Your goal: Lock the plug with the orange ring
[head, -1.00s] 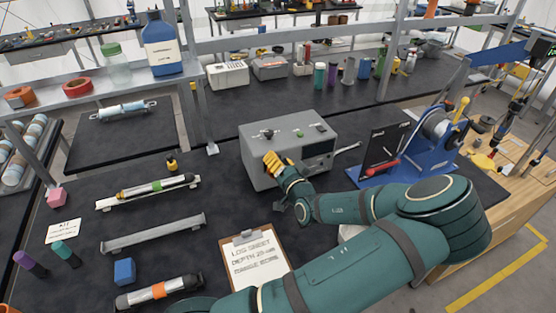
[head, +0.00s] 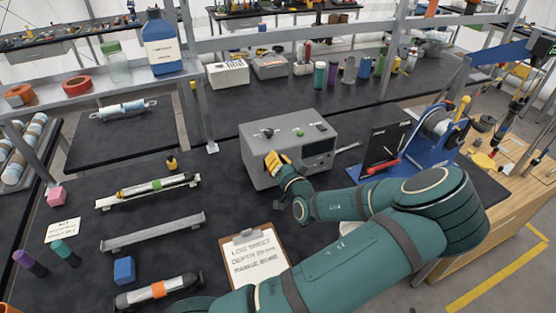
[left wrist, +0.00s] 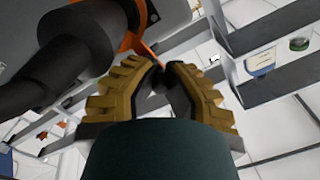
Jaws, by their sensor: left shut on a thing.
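My left gripper (head: 278,163), with yellow ribbed fingers, is at the front left of a grey instrument box (head: 255,158). In the left wrist view the fingers (left wrist: 163,72) are nearly together, shut on the arm of the orange ring (left wrist: 128,38). The ring sits around a dark cylindrical part at the top left. The black plug (left wrist: 50,72), with a thick body, lies left of the fingers, in line with the ring. The fingers hide the ring and plug in the head view. How far the ring is turned cannot be told. My right gripper is not in view.
A clipboard (head: 252,262) lies in front of the box. A blue stand with a reel (head: 428,150) stands right of it. Sample tubes in holders (head: 155,187), an empty rail (head: 150,235) and a blue cube (head: 124,270) lie to the left.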

